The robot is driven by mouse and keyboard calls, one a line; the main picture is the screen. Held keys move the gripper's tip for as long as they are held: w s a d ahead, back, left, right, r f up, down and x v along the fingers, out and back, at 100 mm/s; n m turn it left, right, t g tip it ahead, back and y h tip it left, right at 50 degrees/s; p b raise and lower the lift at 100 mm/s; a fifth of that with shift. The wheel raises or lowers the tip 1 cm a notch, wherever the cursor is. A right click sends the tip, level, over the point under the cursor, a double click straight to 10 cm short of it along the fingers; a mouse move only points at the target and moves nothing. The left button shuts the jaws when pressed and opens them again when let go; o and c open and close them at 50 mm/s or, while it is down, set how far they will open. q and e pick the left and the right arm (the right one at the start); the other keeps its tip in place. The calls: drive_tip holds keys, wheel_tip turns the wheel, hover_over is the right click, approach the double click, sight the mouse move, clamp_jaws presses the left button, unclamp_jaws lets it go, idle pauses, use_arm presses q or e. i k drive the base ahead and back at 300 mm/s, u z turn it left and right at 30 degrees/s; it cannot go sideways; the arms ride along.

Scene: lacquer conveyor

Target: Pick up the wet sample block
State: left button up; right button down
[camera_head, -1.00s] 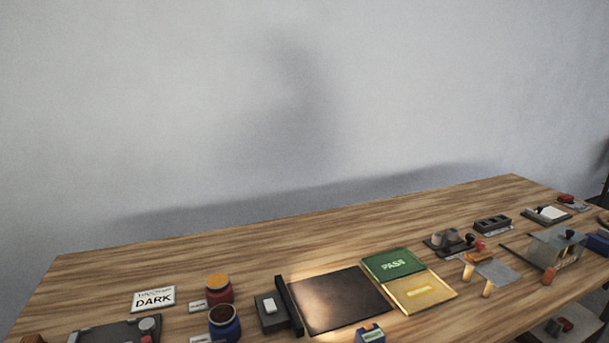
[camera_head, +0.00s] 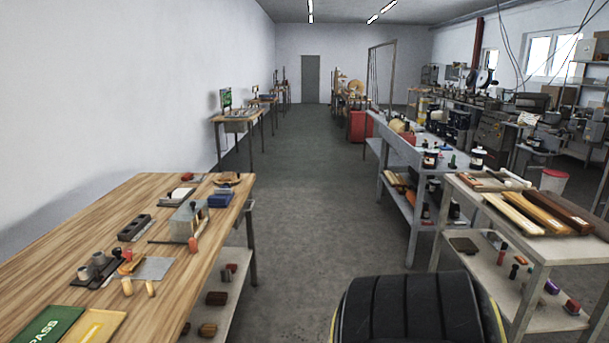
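Neither of my grippers shows in the head view. I cannot make out which thing, if any, is the wet sample block. On the wooden table (camera_head: 65,262) at the left lie a grey metal box-like fixture (camera_head: 188,218), a dark block with recesses (camera_head: 135,228) and a flat grey plate (camera_head: 157,268) with small wooden pegs beside it. A green PASS panel (camera_head: 45,326) and a yellow panel (camera_head: 95,327) are partly cut off at the bottom left.
A grey shelf unit (camera_head: 535,252) with long wooden boards (camera_head: 540,211) stands at the right. Another bench (camera_head: 405,150) runs behind it. Bare floor (camera_head: 315,220) forms an aisle between table and benches. A far table (camera_head: 240,117) stands along the left wall.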

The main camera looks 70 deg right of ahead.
sight(226, 176)
drive_tip(key=z, duration=2.4)
drive_tip(key=i, duration=6.9)
drive_tip(key=u, duration=1.25)
